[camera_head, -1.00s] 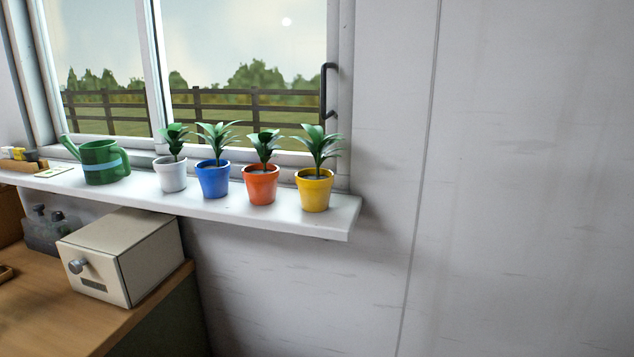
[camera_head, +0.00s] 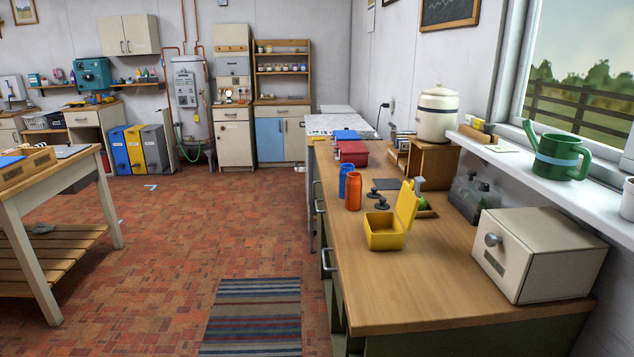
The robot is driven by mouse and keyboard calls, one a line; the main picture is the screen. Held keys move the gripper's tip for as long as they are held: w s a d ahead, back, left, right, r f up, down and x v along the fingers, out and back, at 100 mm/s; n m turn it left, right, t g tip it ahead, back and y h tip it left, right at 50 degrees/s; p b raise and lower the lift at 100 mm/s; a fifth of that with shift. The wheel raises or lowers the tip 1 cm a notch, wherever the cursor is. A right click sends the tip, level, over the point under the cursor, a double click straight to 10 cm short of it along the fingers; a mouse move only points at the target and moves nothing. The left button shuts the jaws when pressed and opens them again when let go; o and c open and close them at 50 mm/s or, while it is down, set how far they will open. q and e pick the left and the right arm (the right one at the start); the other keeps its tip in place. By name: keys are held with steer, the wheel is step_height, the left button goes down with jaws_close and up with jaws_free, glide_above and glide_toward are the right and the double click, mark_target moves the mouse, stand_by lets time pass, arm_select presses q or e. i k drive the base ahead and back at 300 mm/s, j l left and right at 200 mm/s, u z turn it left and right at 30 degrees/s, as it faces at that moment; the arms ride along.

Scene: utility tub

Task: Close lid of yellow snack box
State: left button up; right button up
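The yellow snack box (camera_head: 384,233) sits on the wooden counter (camera_head: 400,295) right of the middle of the head view. Its lid (camera_head: 407,203) stands open, upright and tilted slightly to the right. The inside of the box looks empty. Neither of my grippers is in the head view.
A blue bottle (camera_head: 353,188) and an orange bottle (camera_head: 343,180) stand behind the snack box, with a red box (camera_head: 352,153) beyond. A cream bread box (camera_head: 540,255) is at the right. The counter's front is clear. Brick floor (camera_head: 170,260) with a striped mat (camera_head: 252,315) lies left.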

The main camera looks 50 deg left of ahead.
mark_target(407, 203)
steer(key=u, duration=1.15)
steer(key=i+j+z, duration=0.15)
steer(key=j, duration=0.2)
steer(key=i+j+z, duration=0.15)
steer(key=j, duration=0.2)
steer(key=i+j+z, duration=0.15)
steer(key=j, duration=0.25)
steer(key=k, duration=0.05)
